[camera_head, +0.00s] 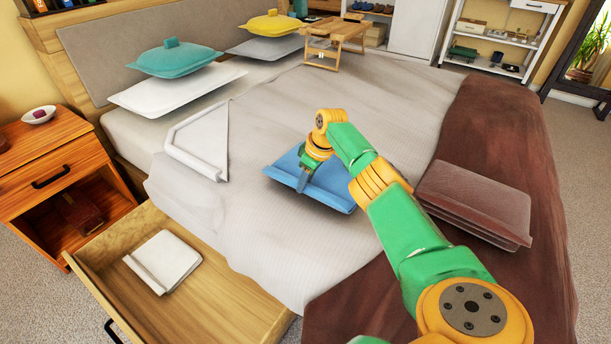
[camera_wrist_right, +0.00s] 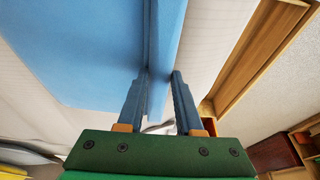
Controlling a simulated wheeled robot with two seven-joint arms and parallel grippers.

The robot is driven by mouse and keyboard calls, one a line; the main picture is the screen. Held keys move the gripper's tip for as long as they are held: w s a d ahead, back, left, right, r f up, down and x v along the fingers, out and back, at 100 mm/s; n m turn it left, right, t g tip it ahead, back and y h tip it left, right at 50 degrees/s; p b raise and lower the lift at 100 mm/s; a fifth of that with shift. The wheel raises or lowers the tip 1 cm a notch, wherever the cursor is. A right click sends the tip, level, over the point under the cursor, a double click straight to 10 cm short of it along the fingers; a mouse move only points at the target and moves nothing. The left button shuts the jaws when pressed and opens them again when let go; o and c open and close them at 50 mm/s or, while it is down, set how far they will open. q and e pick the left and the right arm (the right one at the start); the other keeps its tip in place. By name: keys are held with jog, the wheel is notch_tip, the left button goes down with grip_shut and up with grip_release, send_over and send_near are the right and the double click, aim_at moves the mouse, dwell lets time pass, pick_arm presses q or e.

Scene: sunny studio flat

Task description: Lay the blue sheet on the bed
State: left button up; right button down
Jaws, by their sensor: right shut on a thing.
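The folded blue sheet (camera_head: 334,194) is over the middle of the bed (camera_head: 255,225), on the pale bedspread. I cannot tell whether it rests fully on the bed or hangs just above it. My right gripper (camera_head: 304,178) reaches down onto the sheet's raised ridge. In the right wrist view the fingers (camera_wrist_right: 160,76) stand on both sides of that ridge of the blue sheet (camera_wrist_right: 85,50), shut on it. My arm hides part of the sheet's right side. My left gripper is not in view.
A white folded sheet (camera_head: 204,140) lies left of the blue one, a brown folded blanket (camera_head: 475,200) right of it. Pillows (camera_head: 180,60) and a wooden bed tray (camera_head: 335,32) are farther back. An open drawer (camera_head: 225,300) holding a white folded cloth juts out beside the nightstand (camera_head: 75,150).

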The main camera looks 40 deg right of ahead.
jog(key=shift+r, duration=0.1)
jog(key=c, duration=0.6)
grip_release()
jog(key=shift+o, duration=0.2)
jog(key=p+v, duration=0.3)
jog(key=v, duration=0.2)
jog(key=shift+r, duration=0.1)
jog(key=v, duration=0.7)
jog(key=shift+p, duration=0.45)
jog(key=shift+s, duration=0.1)
